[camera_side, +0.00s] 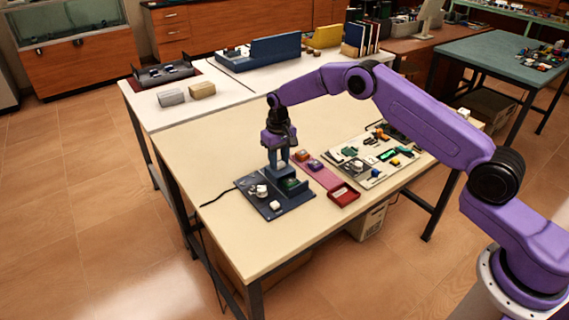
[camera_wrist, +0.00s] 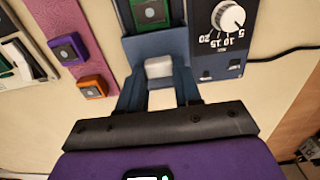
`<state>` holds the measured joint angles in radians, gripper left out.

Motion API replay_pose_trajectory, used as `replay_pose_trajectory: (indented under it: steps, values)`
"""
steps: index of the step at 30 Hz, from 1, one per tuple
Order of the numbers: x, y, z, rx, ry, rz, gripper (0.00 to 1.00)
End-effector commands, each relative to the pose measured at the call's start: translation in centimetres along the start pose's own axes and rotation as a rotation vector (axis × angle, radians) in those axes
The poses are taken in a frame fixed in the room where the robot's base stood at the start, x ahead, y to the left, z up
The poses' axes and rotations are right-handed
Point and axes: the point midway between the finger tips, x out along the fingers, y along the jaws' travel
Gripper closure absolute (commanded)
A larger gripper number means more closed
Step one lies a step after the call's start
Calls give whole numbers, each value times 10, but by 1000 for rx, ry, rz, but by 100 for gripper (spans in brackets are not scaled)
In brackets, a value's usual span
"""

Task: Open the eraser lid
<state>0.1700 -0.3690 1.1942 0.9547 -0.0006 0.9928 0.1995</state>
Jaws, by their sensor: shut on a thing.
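The eraser is a dark blue unit (camera_side: 270,207) on the table. Its panel carries a white dial knob, which also shows in the wrist view (camera_wrist: 228,16). A slate-blue lid (camera_wrist: 150,45) with a pale grey block-shaped handle (camera_wrist: 159,67) is in the wrist view, at the eraser's bay. A green board with a square chip (camera_wrist: 150,11) shows in the bay beyond the lid. My gripper (camera_wrist: 159,85) has its two fingers either side of the pale handle and is shut on it. In the side view my gripper (camera_side: 278,160) hides part of the lid, so its exact tilt is unclear.
A pink mat (camera_side: 316,172) with orange and purple chip holders lies right of the eraser, with a red tray (camera_side: 344,194) at its front end. A white board (camera_side: 372,160) with parts stands further right. The table's left side is clear except for a black cable (camera_side: 220,196).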

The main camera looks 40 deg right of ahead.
Motion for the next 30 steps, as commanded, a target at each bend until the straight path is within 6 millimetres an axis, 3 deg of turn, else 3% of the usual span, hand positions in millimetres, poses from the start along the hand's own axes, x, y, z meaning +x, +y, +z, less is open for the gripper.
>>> replay_pose_trajectory:
  steps: [9, 22, 23, 24, 25, 30]
  values:
    - [0, -2, -21, -1, 0, -2, 100]
    - [-1, -1, -24, -1, 0, -2, 100]
    - [-1, -1, -24, -1, 0, -2, 60]
    - [0, -1, -24, -1, 0, -2, 47]
    - [0, -1, -24, -1, 0, -1, 40]
    - [0, 0, -24, -1, 0, -1, 40]
